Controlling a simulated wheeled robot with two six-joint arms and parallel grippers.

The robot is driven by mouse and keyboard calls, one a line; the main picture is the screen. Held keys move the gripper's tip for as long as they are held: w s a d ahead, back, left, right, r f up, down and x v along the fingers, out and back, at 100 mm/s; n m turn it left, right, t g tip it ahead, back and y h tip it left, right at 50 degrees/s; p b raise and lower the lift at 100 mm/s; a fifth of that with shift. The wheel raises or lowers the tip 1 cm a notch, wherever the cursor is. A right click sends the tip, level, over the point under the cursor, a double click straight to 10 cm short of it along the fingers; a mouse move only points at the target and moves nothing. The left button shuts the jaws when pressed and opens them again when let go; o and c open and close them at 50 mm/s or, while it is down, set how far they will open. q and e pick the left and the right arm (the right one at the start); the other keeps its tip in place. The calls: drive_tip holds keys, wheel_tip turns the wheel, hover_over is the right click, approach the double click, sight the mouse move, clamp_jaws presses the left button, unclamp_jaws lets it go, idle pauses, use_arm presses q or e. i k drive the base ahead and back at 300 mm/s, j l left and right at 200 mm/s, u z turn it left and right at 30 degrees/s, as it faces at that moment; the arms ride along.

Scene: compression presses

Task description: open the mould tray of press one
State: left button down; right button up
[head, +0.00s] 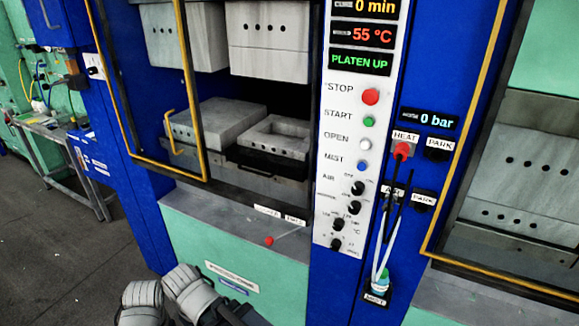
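Press one appears to be the left press, with a green lower front (240,265). Inside it, a grey block (215,122) and a hollow rectangular grey mould part (275,138) sit on a dark tray or plate (262,163). Grey upper blocks with holes (268,38) are raised above, with a clear gap between. My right gripper is out of view.
The control panel (342,170) reads 55 °C and PLATEN UP. A red plug (402,150) sits at HEAT. A bench (62,135) stands left; the floor there is clear.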

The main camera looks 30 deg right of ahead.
sight(277, 145)
drive_tip(key=z, duration=0.5)
drive_tip(key=i+j+z, duration=0.1)
drive_tip(key=z, duration=0.35)
drive_tip(key=j+z, duration=0.1)
drive_tip(key=z, duration=0.4)
drive_tip(key=i+j+z, duration=0.1)
drive_tip(key=z, duration=0.35)
drive_tip(key=j+z, duration=0.4)
drive_tip(key=j, duration=0.15)
drive_tip(key=j+z, duration=0.4)
drive_tip(key=k+j+z, duration=0.15)
drive_tip(key=j+z, duration=0.2)
drive_tip(key=j, duration=0.25)
drive_tip(key=k+j+z, duration=0.15)
drive_tip(key=j+z, duration=0.25)
drive_tip(key=k+j, duration=0.15)
drive_tip(key=j, duration=0.2)
drive_tip(key=k+j, duration=0.15)
drive_tip(key=j, duration=0.25)
drive_tip(key=k+j+z, duration=0.1)
drive_tip(key=j, duration=0.25)
drive_tip(key=k+j, duration=0.4)
drive_tip(key=j, duration=0.3)
